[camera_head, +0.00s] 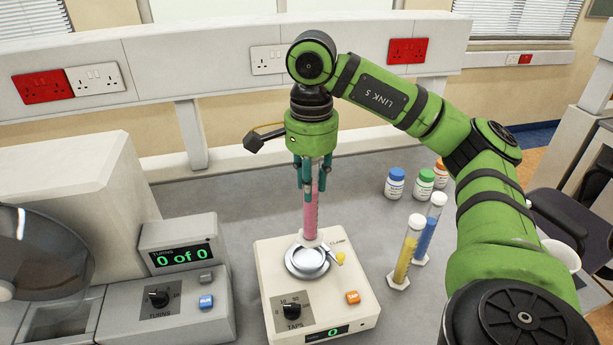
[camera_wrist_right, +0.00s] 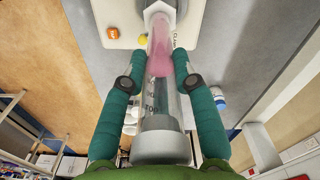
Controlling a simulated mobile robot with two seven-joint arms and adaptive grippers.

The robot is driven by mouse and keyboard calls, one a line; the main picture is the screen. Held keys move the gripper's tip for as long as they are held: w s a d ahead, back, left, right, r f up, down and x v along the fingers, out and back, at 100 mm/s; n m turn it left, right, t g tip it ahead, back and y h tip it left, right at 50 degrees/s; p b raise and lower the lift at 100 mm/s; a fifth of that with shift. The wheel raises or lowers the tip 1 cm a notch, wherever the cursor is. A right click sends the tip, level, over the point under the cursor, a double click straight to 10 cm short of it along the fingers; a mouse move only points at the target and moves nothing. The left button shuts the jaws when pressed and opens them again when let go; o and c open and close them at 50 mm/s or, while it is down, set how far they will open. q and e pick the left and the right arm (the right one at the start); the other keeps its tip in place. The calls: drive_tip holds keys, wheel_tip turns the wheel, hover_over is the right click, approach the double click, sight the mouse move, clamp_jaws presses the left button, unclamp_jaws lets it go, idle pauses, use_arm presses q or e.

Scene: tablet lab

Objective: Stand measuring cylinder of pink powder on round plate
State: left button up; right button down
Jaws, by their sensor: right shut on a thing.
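The measuring cylinder of pink powder (camera_head: 311,212) is upright in my right gripper (camera_head: 308,193), whose teal fingers are shut on its upper part. Its pale foot shows at the far side of the round plate (camera_head: 307,262), a grey metal disc on top of the cream tapping machine (camera_head: 275,290). I cannot tell whether the foot touches the plate or hangs above it. In the right wrist view the cylinder (camera_wrist_right: 160,62) runs between both fingers, its foot towards the machine; the plate is mostly hidden there. My left gripper is out of view.
Cylinders of yellow powder (camera_head: 404,257) and blue powder (camera_head: 430,228) stand right of the machine. Several lidded bottles (camera_head: 395,185) stand behind them. A small yellow knob (camera_head: 340,257) sits beside the plate. A grey machine with a "0 of 0" display (camera_head: 180,257) stands to the left.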

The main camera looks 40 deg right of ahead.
sight(308, 208)
drive_tip(key=f+b, duration=0.2)
drive_tip(key=f, duration=0.1)
drive_tip(key=f+b, duration=0.1)
drive_tip(key=f, duration=0.1)
drive_tip(key=shift+w+f, duration=0.1)
drive_tip(key=shift+w, duration=0.2)
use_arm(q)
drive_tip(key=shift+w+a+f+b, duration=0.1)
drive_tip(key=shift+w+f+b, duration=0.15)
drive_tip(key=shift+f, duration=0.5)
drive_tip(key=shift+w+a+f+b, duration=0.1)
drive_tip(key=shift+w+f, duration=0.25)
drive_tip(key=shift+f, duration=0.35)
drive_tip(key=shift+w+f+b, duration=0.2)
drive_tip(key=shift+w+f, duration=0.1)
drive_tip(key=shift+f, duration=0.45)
use_arm(e)
drive_tip(key=shift+f, duration=0.4)
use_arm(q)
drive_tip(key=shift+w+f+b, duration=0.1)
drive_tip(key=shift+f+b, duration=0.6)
use_arm(e)
drive_tip(key=shift+f, duration=0.55)
drive_tip(key=c, duration=0.9)
unclamp_jaws()
